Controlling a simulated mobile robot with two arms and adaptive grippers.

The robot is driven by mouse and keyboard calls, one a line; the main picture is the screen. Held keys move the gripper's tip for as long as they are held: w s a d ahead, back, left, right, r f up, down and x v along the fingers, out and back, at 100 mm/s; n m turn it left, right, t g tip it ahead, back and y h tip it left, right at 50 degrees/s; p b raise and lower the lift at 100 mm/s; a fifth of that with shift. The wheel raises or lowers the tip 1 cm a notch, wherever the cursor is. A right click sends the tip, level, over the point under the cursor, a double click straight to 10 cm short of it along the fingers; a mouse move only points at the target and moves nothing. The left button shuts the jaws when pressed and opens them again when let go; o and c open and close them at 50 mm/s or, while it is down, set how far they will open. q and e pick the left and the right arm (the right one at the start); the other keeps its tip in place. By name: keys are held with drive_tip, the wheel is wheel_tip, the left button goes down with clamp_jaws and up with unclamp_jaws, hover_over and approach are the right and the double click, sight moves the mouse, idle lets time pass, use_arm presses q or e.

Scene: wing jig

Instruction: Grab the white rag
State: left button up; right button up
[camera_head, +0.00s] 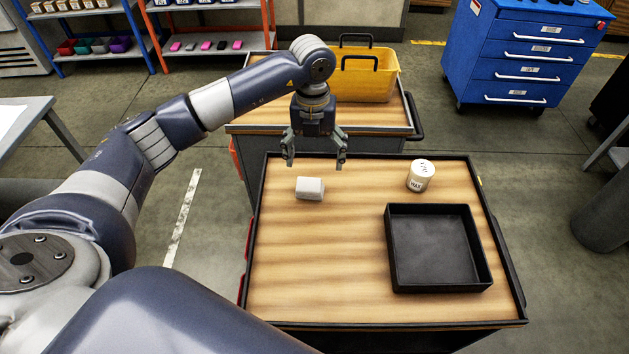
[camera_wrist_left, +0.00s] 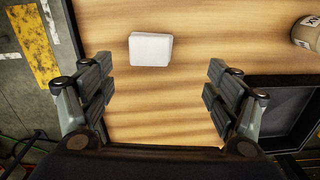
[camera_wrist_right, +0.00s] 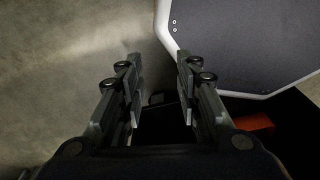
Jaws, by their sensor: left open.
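The white rag (camera_head: 310,188) is a small white folded block lying on the wooden top of the near cart (camera_head: 290,270). In the left wrist view the rag (camera_wrist_left: 151,49) lies ahead of the fingers, between their lines and nearer the left finger. My left gripper (camera_head: 315,160) is open and empty, pointing down above the far edge of the cart top, a little beyond the rag. Its fingers also show wide apart in the left wrist view (camera_wrist_left: 160,92). My right gripper (camera_wrist_right: 160,95) shows only in the right wrist view, with its fingers apart and nothing between them.
A black open tray (camera_head: 437,286) lies on the cart's right side. Behind, a second cart (camera_head: 240,129) carries a yellow tote (camera_head: 365,82). A blue drawer cabinet (camera_head: 520,50) stands at back right. The cart's front left is clear.

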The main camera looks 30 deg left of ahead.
use_arm(q)
drive_tip(key=p, duration=0.1)
hover_over(310, 184)
drive_tip(key=f, duration=0.4)
drive_tip(key=shift+d+f, duration=0.2)
drive_tip(key=shift+d, duration=0.15)
drive_tip(key=shift+w+f, duration=0.1)
drive_tip(key=shift+f, duration=0.2)
drive_tip(key=f+p, duration=0.2)
drive_tip(key=f, duration=0.1)
drive_tip(key=f+p, duration=0.1)
drive_tip(key=shift+s+a+f, duration=0.2)
drive_tip(key=shift+a+f, duration=0.1)
drive_tip(key=shift+f, duration=0.45)
drive_tip(key=c, duration=1.1)
use_arm(e)
drive_tip(key=r, duration=0.4)
drive_tip(key=shift+s+d, duration=0.15)
drive_tip(key=shift+s, duration=0.1)
